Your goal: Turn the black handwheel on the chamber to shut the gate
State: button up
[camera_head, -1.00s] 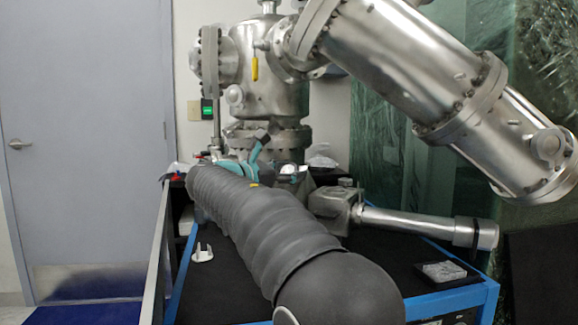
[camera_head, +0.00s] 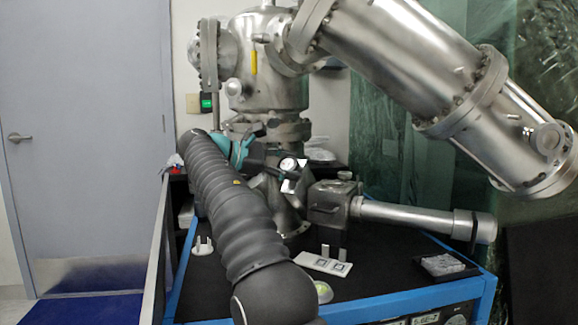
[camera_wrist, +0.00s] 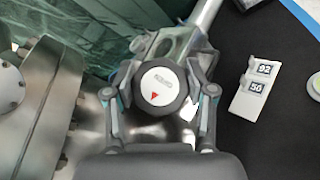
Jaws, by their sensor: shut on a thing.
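The black handwheel (camera_wrist: 161,88) is a dark round knob. Its white face carries a red triangle and faces my wrist camera. The fingers of my gripper (camera_wrist: 160,98) sit on its left and right sides, shut on it. In the head view the handwheel (camera_head: 288,165) shows its pale face low beside the steel chamber (camera_head: 275,75). My gripper (camera_head: 272,158) is there too, partly hidden by my own arm. The gate itself is not visible, so I cannot tell its position.
A grey metal block (camera_head: 327,208) with a long steel cylinder (camera_head: 415,215) stands to the right. A white numbered plate (camera_head: 322,263) and a round pale disc (camera_head: 323,292) lie on the black tabletop. A white pronged piece (camera_head: 202,246) stands left. The thick steel tube (camera_head: 400,55) hangs above.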

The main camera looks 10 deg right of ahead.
jog(key=shift+m+g, duration=0.4)
jog(key=shift+m, duration=0.3)
dwell(0.3)
jog(key=o, duration=1.2)
jog(key=shift+c, duration=0.2)
jog(key=shift+n+t, duration=0.4)
jog(key=shift+n, duration=0.3)
